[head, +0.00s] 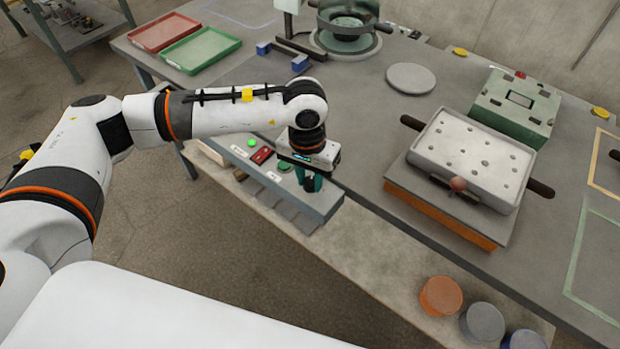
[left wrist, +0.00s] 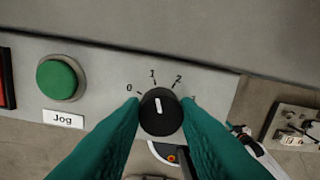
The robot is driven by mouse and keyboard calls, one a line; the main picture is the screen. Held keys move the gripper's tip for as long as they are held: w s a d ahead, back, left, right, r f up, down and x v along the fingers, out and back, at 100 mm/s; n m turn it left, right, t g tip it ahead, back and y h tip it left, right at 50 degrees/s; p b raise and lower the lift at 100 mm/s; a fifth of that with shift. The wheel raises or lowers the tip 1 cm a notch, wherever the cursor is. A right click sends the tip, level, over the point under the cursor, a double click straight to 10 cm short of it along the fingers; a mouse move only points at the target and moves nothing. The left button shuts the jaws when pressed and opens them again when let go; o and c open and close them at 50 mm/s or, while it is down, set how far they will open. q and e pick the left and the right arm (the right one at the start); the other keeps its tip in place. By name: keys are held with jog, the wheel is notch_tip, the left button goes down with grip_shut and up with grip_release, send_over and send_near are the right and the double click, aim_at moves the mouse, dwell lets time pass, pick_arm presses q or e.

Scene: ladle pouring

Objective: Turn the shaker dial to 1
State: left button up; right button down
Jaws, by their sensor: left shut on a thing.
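The shaker dial (left wrist: 161,113) is a round black knob with a white pointer line on a grey control panel (left wrist: 100,85). In the left wrist view the marks 0, 1 and 2 show around it, and a further mark at the right is partly hidden. The white line points up, roughly at 1. My left gripper (left wrist: 161,118) is shut on the dial, with one teal finger on each side. In the head view my left gripper (head: 311,183) is at the right end of the control box (head: 318,205). My right gripper is not in view.
A green button (left wrist: 57,79) labelled Jog sits left of the dial. A red switch (head: 262,155) and green lamp (head: 252,143) are further along the panel. The shaker with a white perforated block (head: 470,155) stands at right. Several round lids (head: 440,295) lie at the front.

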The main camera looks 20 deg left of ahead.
aim_at(307, 180)
pick_arm(q)
jog(key=o, duration=1)
jog(key=shift+r, duration=0.1)
jog(key=r, duration=0.4)
jog(key=r+b, duration=0.1)
jog(key=r, duration=0.7)
jog(key=shift+a, duration=0.3)
jog(key=shift+f, duration=0.1)
